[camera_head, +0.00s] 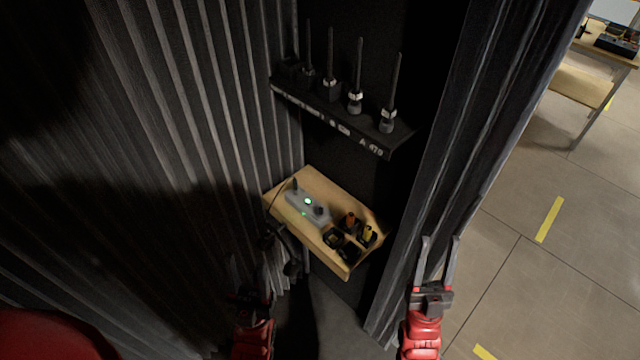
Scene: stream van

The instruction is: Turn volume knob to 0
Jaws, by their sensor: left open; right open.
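A small grey device (304,207) with a green light and dark knobs lies on a wooden shelf (283,189) in the middle of the head view. One dark knob (318,210) sits near its right end; its setting is too small to read. I cannot tell which knob is the volume knob. My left gripper (248,268) is in shadow at the lower left, open, in front of the curtain and apart from the device. My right gripper (437,250) is open and empty at the lower right, apart from the shelf, by the right curtain.
A dark upper shelf (345,134) holds several upright antennas above. Dark compartments with orange and yellow items (351,233) stand right of the device. Dark pleated curtains (190,110) flank the niche on both sides. Open tiled floor (560,200) and a table (600,50) lie to the right.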

